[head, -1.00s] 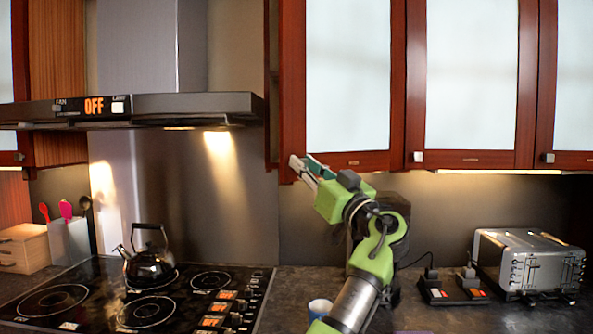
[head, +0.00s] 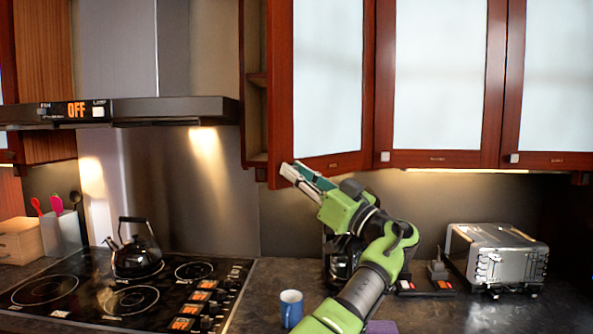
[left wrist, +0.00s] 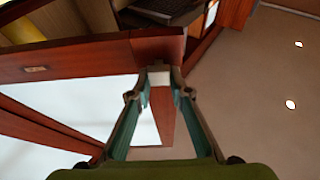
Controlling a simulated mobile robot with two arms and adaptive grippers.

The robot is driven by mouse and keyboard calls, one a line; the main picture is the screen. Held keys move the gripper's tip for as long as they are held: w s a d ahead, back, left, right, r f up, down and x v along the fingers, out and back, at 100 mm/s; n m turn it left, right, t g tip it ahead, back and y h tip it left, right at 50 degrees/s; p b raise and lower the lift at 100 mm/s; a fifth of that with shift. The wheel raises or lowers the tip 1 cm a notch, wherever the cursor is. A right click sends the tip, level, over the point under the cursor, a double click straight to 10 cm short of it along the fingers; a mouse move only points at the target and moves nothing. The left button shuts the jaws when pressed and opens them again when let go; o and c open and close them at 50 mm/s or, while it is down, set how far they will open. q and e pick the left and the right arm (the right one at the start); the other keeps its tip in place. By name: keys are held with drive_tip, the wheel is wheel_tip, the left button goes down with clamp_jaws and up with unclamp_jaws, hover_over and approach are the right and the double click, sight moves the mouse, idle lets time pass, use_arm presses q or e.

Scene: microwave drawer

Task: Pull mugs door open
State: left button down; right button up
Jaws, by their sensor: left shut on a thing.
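The cabinet door (head: 325,163), with a red-brown wood frame and frosted glass, stands partly open at its left edge. A strip of the cabinet's inside (head: 256,110) with a shelf shows left of it. A small label on its lower rail is too small to read. My left gripper (head: 290,172) is at the door's lower left corner. In the left wrist view my left gripper (left wrist: 159,76) is shut on the door's pale knob (left wrist: 158,78). The fingers hide the knob in the head view. My right gripper is not in view.
Two shut frosted doors (head: 438,157) with pale knobs continue to the right. The range hood (head: 170,110) is close on the left, above the stove (head: 130,292) with a black kettle (head: 136,250). A blue mug (head: 291,308) and a toaster (head: 497,258) stand on the counter.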

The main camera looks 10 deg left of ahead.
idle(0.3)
use_arm(q)
drive_tip(key=c, duration=1.8)
unclamp_jaws()
drive_tip(key=shift+g, duration=0.3)
drive_tip(key=shift+c, duration=0.2)
